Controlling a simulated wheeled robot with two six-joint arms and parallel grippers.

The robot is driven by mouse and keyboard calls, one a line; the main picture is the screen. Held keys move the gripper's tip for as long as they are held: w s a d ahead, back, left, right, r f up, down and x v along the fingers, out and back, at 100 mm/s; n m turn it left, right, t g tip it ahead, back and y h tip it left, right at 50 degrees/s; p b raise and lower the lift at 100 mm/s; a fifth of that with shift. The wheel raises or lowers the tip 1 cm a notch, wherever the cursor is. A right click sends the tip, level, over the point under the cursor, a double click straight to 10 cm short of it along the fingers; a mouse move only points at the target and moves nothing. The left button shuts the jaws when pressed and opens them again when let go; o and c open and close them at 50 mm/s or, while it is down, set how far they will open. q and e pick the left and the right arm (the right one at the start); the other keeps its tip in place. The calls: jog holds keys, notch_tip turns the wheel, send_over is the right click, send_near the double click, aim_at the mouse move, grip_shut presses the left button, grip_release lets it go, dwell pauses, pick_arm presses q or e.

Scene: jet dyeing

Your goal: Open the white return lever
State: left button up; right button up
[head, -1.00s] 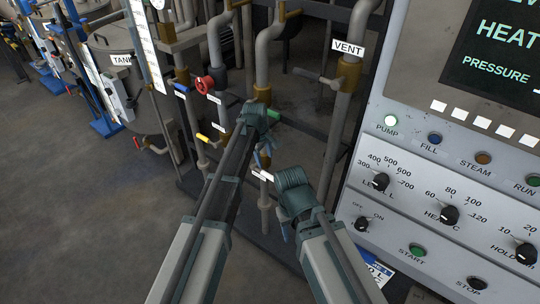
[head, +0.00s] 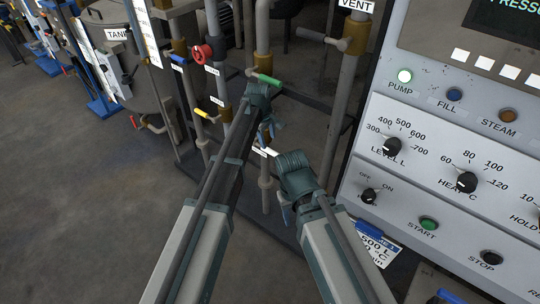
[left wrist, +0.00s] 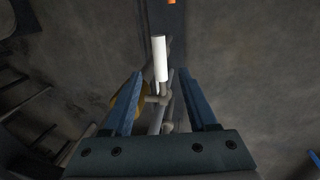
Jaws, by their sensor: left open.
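The white return lever (left wrist: 160,58) is a plain white handle on a grey pipe fitting in the left wrist view. It lies just beyond and between the two blue fingers of my left gripper (left wrist: 163,90), and neither finger touches it visibly. That gripper is open and empty. In the head view my left gripper (head: 267,132) points down among the pipes. Small white pieces (head: 265,152) show just below it; I cannot tell lever from label there. My right gripper (head: 286,214) hangs below its wrist, mostly hidden, and its jaws cannot be made out.
A green lever (head: 265,78) is just above my left wrist. A red wheel (head: 202,54), a blue lever (head: 179,58) and a yellow lever (head: 201,113) are to the left. A control panel (head: 450,150) stands close on the right. Open floor lies at left.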

aim_at(270, 150)
pick_arm(q)
jog(key=f+b, duration=0.4)
jog(key=w+f+b, duration=0.1)
jog(key=f, duration=0.2)
jog(key=shift+d+b, duration=0.4)
jog(key=shift+r, duration=0.1)
grip_shut()
dwell(0.9)
